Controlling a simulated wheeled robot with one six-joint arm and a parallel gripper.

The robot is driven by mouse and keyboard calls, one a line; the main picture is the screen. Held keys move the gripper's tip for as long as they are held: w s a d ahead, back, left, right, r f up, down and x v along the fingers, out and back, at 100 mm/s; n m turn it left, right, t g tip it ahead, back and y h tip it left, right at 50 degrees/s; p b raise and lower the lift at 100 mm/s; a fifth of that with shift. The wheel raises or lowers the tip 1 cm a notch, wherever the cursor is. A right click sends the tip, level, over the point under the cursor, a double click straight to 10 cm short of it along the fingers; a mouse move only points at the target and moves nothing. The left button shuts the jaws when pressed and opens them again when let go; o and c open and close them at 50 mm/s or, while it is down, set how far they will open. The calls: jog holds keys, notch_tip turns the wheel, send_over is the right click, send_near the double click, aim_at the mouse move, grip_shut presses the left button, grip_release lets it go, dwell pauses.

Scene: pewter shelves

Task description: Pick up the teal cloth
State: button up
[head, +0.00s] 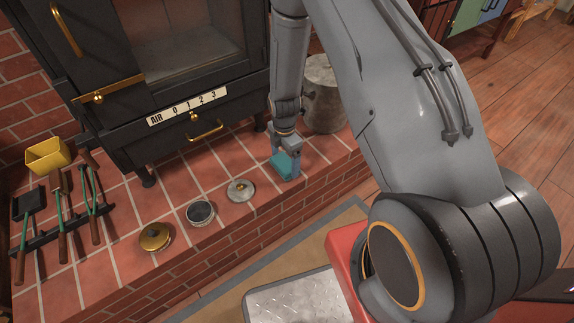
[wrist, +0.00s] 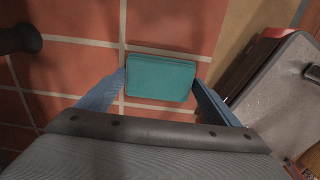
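The teal cloth (head: 279,165) is a small folded block on the red-tiled hearth in front of the stove. In the wrist view the cloth (wrist: 160,78) is a neat rectangle between my two blue fingertips. My gripper (head: 286,164) points down over it, and it also shows in the wrist view (wrist: 160,82). It is open, with one finger at each short side of the cloth. I cannot tell whether the fingertips touch it. In the head view the fingers partly hide the cloth.
A black stove (head: 170,75) stands behind, and a grey metal bucket (head: 325,95) stands close on the right. Left of the cloth are a lid (head: 240,190), a round tin (head: 200,212) and a brass pot (head: 155,237). Hearth tools (head: 62,225) lie farther left.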

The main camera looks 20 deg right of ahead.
aim_at(285, 163)
jog(key=shift+c, duration=1)
notch_tip(285, 163, up, 10)
jog(key=p, duration=0.1)
jog(key=o, duration=0.4)
jog(key=c, duration=0.3)
jog(key=shift+s, duration=0.1)
dwell(1.2)
